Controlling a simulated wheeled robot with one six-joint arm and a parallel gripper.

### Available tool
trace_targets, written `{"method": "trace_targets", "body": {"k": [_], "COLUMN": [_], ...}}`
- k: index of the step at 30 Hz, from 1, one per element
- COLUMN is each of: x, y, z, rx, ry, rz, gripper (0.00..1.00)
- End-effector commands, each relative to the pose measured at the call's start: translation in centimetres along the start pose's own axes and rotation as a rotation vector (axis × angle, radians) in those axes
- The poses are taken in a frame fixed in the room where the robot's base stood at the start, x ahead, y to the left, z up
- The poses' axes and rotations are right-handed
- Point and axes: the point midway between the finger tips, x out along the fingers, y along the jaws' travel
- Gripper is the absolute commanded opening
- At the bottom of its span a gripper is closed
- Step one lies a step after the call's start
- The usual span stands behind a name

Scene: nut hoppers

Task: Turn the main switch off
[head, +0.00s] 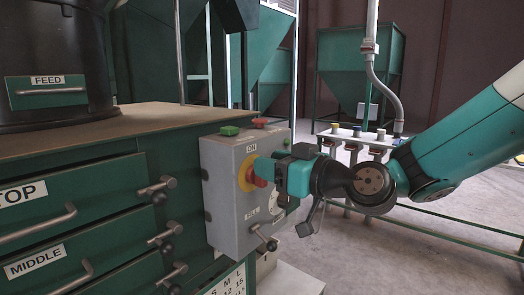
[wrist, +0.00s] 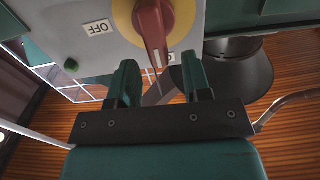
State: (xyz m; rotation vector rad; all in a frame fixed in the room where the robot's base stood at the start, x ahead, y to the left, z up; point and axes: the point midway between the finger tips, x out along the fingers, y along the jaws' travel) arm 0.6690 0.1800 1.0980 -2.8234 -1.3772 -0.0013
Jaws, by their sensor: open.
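The main switch is a red handle on a yellow round plate (head: 243,170) on the grey control box (head: 222,165). In the wrist view the red handle (wrist: 152,28) runs from the yellow plate (wrist: 122,14) toward my gripper. Its tip lies beside a partly hidden label (wrist: 171,58); the OFF label (wrist: 98,27) is to its left. An ON label (head: 252,148) shows above the switch in the head view. My gripper (wrist: 160,75) is open, with its fingers on either side of the handle's tip. I cannot tell whether they touch it.
A green button (head: 229,131) and a red button (head: 260,122) sit on top of the box. A small lever (head: 265,238) sticks out below the switch. Drawers with handles (head: 45,222) stand left. A rail with several coloured caps (head: 358,131) stands behind my arm.

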Motion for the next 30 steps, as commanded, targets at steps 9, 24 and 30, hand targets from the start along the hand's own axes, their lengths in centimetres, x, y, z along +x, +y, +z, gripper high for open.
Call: {"method": "trace_targets", "body": {"k": [9, 24, 30], "x": [2.8, 2.8, 2.8], "y": [0.0, 0.0, 0.0], "z": [0.0, 0.1, 0.3], "rx": [0.001, 0.000, 0.004], "ry": [-0.001, -0.003, -0.008], "rz": [-0.001, 0.000, -0.001], "gripper": [0.45, 0.00, 0.00]}}
